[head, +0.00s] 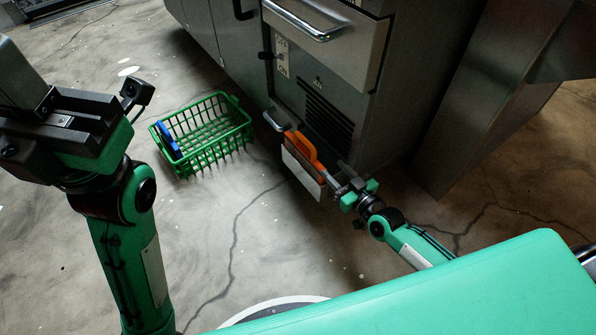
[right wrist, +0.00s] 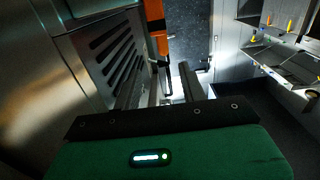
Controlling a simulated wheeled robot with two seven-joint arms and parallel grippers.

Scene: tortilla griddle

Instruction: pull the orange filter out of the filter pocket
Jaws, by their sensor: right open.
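The orange filter (head: 303,148) stands upright at the foot of the grey machine, in the filter pocket behind a pale front plate (head: 302,172). Its upper part with a loop-like handle shows above the plate; its lower part is hidden. In the right wrist view the filter (right wrist: 155,24) is an orange strip ahead of the fingers. My right gripper (head: 334,184) is low, at the pocket's right end, close to the filter. Its two fingers (right wrist: 160,82) are apart with nothing clearly held between them. My left gripper (head: 58,122) is raised at the far left, away from the pocket; its fingertips are not clear.
A green wire basket (head: 205,137) with a blue thing (head: 168,140) at its left side stands on the floor left of the machine. A vented panel (head: 318,108) and drawer (head: 330,42) are above the pocket. Floor between basket and pocket is clear.

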